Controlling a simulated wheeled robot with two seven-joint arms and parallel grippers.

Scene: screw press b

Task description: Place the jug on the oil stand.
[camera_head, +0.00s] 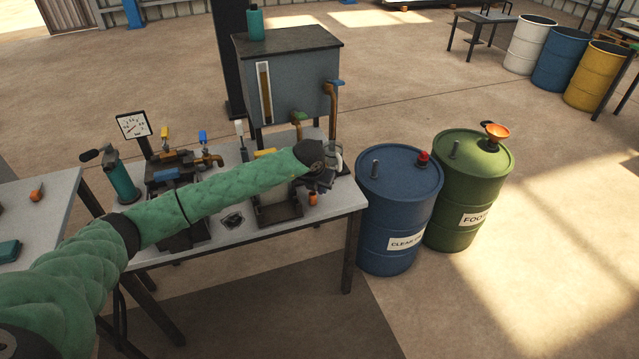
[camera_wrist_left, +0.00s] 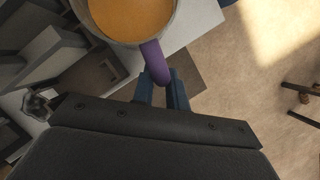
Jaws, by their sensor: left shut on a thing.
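My left gripper (camera_head: 322,180) is shut on the purple handle of the jug (camera_wrist_left: 132,16). The jug holds amber liquid and shows at the top of the left wrist view, with the gripper fingers (camera_wrist_left: 163,92) at its handle. In the head view only a pale part of the jug (camera_head: 336,158) shows past the gripper, near the table's right end. I cannot tell whether the jug touches anything below. A dark-framed stand (camera_head: 281,213) is on the table, partly hidden by my left arm. I cannot tell whether it is the oil stand. My right gripper is out of view.
The grey table (camera_head: 345,193) carries a valve block (camera_head: 170,172), a gauge (camera_head: 133,125) and a green cylinder (camera_head: 121,178). A grey tank (camera_head: 300,80) with taps rises behind. Blue (camera_head: 398,215) and green (camera_head: 470,190) drums stand close to the table's right end.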

